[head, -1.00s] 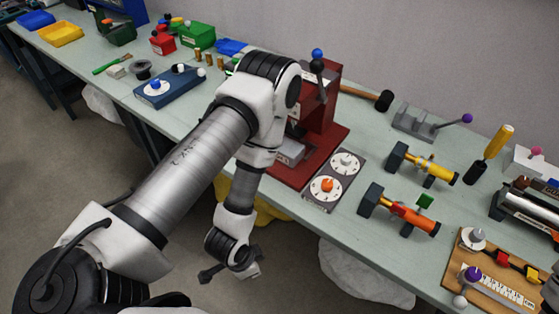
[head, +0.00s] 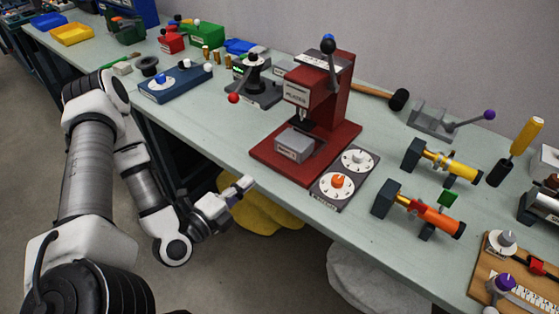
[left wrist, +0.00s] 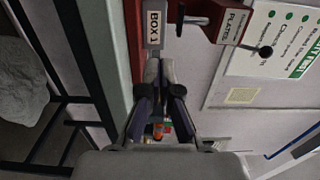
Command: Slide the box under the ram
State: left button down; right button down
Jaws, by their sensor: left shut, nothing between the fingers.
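The grey box (head: 295,144) lies on the red base (head: 266,152) of the press, towards its front edge. The ram (head: 303,114) hangs from the red press head above the back part of the box; I cannot tell exactly how they line up. My left gripper (head: 246,183) is shut and empty, in front of the table edge and left of the press. In the left wrist view the box (left wrist: 153,26), labelled BOX, appears just beyond the shut fingertips (left wrist: 160,64), with a gap I cannot judge. My right gripper is not in view.
A plate with two white dials (head: 340,184) stands right of the press base. A dark stand with a red-knobbed lever (head: 256,82) is to its left. A hammer (head: 385,97) lies behind. The table strip left of the press base is clear.

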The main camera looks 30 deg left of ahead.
pick_arm(q)
jog(key=b, duration=0.7)
send_near(286, 149)
jog(key=shift+w+d+f, duration=0.1)
jog(key=shift+w+f, duration=0.25)
jog(key=shift+w, duration=0.2)
jog(key=w, duration=0.1)
jog(key=w+p, duration=0.1)
jog(key=w, duration=0.1)
jog(key=w+r, duration=0.1)
jog(key=shift+w+d, duration=0.25)
jog(key=shift+w, duration=0.8)
jog(key=w, duration=0.4)
jog(key=shift+d+f, duration=0.1)
jog(key=shift+d, duration=0.1)
jog(key=shift+a, duration=0.1)
